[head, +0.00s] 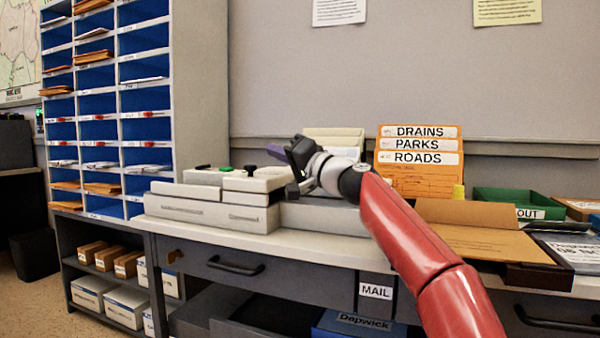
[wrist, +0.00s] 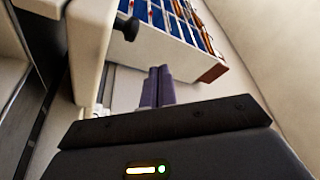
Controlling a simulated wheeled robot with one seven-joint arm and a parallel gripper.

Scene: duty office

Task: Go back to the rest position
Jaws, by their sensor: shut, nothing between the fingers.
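My gripper (head: 274,151) is at the end of my red arm, raised above the grey-white machine (head: 215,213) on the counter in the head view. It points left, toward the blue pigeonhole rack. In the wrist view my gripper's two purple fingers (wrist: 158,86) are together, with nothing held between them. The fingers look clear of the machine, though the gap under my wrist cannot be judged well.
The pigeonhole rack (head: 108,110) stands at the left. Orange folders (head: 415,177) stand behind my arm. To the right are a green tray (head: 515,203) and an open brown folder (head: 490,240). The counter (head: 265,243) has drawers below.

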